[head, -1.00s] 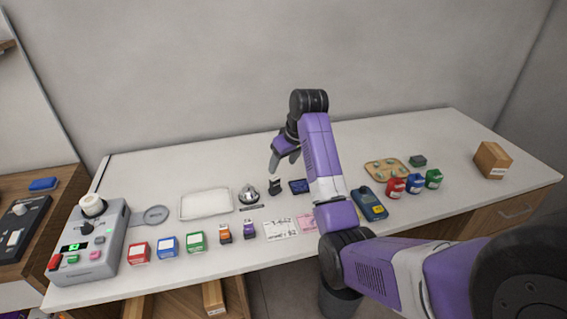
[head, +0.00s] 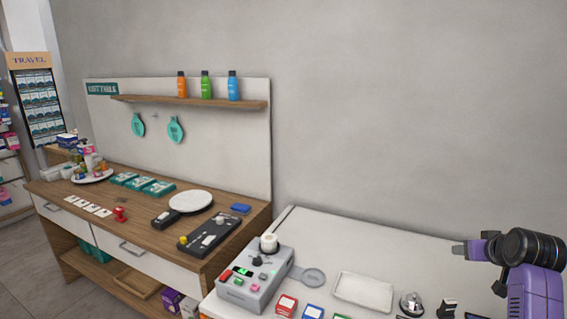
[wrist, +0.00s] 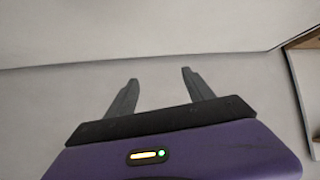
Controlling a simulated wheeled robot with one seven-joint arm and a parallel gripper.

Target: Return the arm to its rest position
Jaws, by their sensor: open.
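My purple arm with its black joint shows at the right edge of the head view, raised above the white counter (head: 400,235). My gripper (head: 458,250) points left there, in front of the grey wall. In the wrist view my gripper (wrist: 160,88) has its two grey fingers spread apart with nothing between them. Only plain wall and a pale surface lie beyond the fingers. The rest of my arm is cut off by the frame edge.
Below my gripper are a white tray (head: 363,291), a bell (head: 412,303) and a grey device (head: 254,278). Small red (head: 286,305) and blue boxes (head: 313,312) stand near the front. A wooden counter (head: 150,210) with a shelf (head: 190,101) of bottles is at left.

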